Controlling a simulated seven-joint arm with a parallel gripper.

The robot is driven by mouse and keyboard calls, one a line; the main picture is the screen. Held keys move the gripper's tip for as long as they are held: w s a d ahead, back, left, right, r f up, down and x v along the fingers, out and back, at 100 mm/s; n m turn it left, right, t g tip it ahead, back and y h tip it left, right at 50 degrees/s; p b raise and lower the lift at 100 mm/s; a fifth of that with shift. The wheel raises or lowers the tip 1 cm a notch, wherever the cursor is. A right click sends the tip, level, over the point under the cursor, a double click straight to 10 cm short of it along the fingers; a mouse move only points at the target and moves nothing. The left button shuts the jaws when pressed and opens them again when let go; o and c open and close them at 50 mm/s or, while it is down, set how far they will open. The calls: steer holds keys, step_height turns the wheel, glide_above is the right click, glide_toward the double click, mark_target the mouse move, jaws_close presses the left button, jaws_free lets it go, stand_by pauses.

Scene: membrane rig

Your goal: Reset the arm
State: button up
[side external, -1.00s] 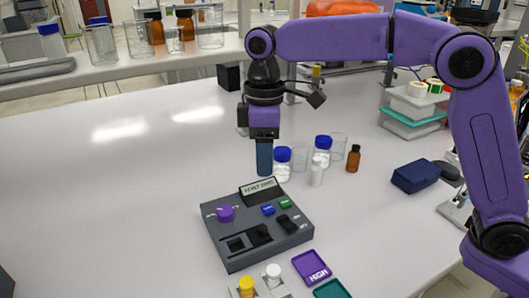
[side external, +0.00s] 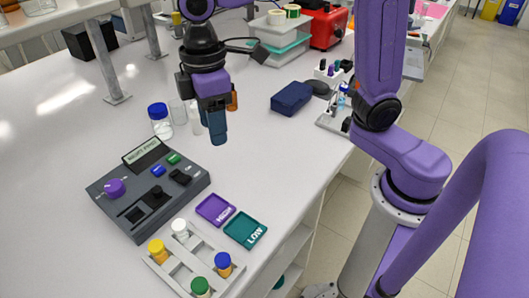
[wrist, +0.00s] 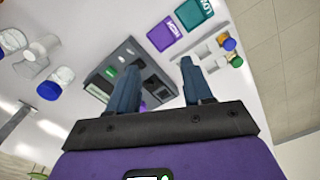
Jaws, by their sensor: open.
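My gripper (side external: 218,141) hangs pointing down over the white table, beyond and to the right of the grey control box (side external: 128,204) in the side view. It is apart from the box and near the small bottles. In the wrist view my gripper (wrist: 158,66) shows two dark blue fingers spread apart with nothing between them. The control box also shows in the wrist view (wrist: 103,84), partly hidden behind the left finger. It has a purple knob (side external: 115,187), a blue button (side external: 158,171), a green button (side external: 174,159) and a small display (side external: 143,151) with text too small to read.
A blue-lidded jar (side external: 161,124), a beaker (side external: 178,111) and an amber bottle (side external: 232,100) stand close by my gripper. A purple HIGH tray (side external: 215,209), a teal LOW tray (side external: 246,230) and a vial rack (side external: 203,258) lie in front. A navy box (side external: 291,98) sits right.

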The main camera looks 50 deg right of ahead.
steer(key=s+d+f, duration=0.3)
steer(key=s+d, duration=0.5)
steer(key=s+d+f, duration=0.3)
steer(key=s+d, duration=0.5)
steer(key=s, duration=0.1)
steer(key=shift+s+f, duration=0.15)
steer(key=shift+f, duration=0.25)
